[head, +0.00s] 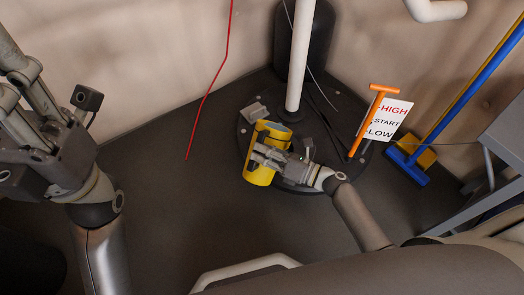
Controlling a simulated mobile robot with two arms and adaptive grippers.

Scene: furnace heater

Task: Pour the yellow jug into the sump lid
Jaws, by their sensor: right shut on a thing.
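The yellow jug (259,176) is in the middle of the head view, over the left part of the round dark sump lid (309,187) on the floor. My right gripper (262,155) is shut on the jug from its right side. The jug looks tilted; whether anything flows from it cannot be seen. The jug and gripper hide part of the lid. A white pipe (300,55) rises from the lid. My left gripper (30,120) is high at the left, away from the jug; its fingertips are not clearly shown.
An orange-handled tool (367,120) stands right of the lid beside a HIGH/START/LOW sign (386,118). A blue broom (408,165) and a yellow one lean at the right near a grey table (505,135). Floor left of the lid is clear.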

